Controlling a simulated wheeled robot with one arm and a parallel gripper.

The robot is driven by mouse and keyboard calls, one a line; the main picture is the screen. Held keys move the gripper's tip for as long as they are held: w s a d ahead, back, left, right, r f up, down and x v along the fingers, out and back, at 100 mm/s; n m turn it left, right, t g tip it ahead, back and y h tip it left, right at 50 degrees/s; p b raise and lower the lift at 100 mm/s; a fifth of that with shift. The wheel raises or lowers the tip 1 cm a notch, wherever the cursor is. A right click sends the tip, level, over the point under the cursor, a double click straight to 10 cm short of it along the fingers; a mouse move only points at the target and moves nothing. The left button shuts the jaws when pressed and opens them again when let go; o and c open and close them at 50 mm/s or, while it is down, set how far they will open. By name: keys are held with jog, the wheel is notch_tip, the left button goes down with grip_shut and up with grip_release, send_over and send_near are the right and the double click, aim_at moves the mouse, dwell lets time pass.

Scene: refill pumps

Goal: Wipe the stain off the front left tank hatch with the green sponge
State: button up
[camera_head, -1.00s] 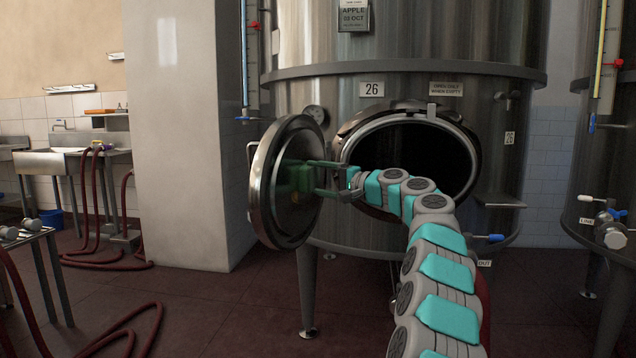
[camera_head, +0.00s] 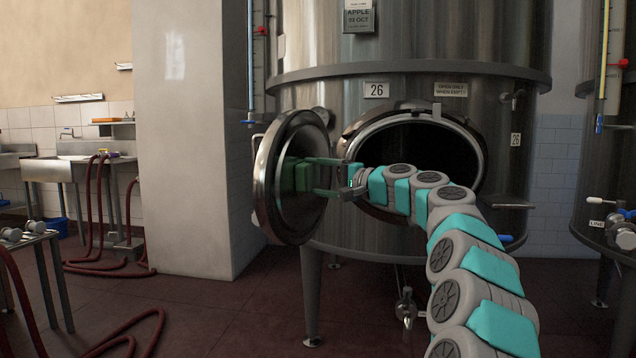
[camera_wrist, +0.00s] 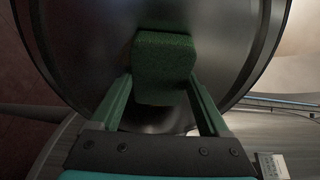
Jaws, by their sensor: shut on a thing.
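The round metal hatch (camera_head: 283,205) of tank 26 stands swung open to the left of its dark opening. Its inner face also fills much of the wrist view (camera_wrist: 75,45). The green sponge (camera_head: 303,177) is at the hatch's inner face; it also shows in the wrist view (camera_wrist: 164,62). My gripper (camera_head: 310,177) is shut on the sponge, with one finger on each side of it. The sponge appears to touch the hatch face, though the contact itself is hidden. No stain shows on the visible part of the hatch now; the area behind the sponge is hidden.
The steel tank (camera_head: 400,235) stands behind my arm, with its opening (camera_head: 420,150) right of the hatch. A white pillar (camera_head: 183,140) is to the left. Red hoses (camera_head: 130,345) lie on the floor. Another tank (camera_head: 590,180) stands at the right edge.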

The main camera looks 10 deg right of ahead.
aim_at(309, 179)
jog(key=shift+s+a+f+b, duration=0.1)
jog(key=shift+s+a+b, duration=0.2)
jog(key=shift+s, duration=0.25)
jog(key=shift+s+a+r+b, duration=0.1)
jog(key=shift+s+a+b, duration=0.2)
jog(key=shift+s, duration=0.2)
jog(key=shift+s+a+f+b, duration=0.1)
jog(key=shift+s+a+b, duration=0.1)
jog(key=shift+s+b, duration=0.3)
jog(key=shift+s+a, duration=0.3)
jog(key=shift+s, duration=0.4)
jog(key=shift+s+a+b, duration=0.35)
jog(key=shift+s+b, duration=0.15)
jog(key=shift+s, duration=0.1)
jog(key=shift+s+a, duration=0.25)
jog(key=shift+s, duration=0.4)
jog(key=shift+d, duration=0.15)
jog(key=shift+s+d, duration=0.35)
jog(key=shift+d, duration=0.55)
jog(key=shift+s+d, duration=0.3)
jog(key=shift+d, duration=0.55)
jog(key=shift+s+d, duration=0.35)
jog(key=shift+d, duration=0.55)
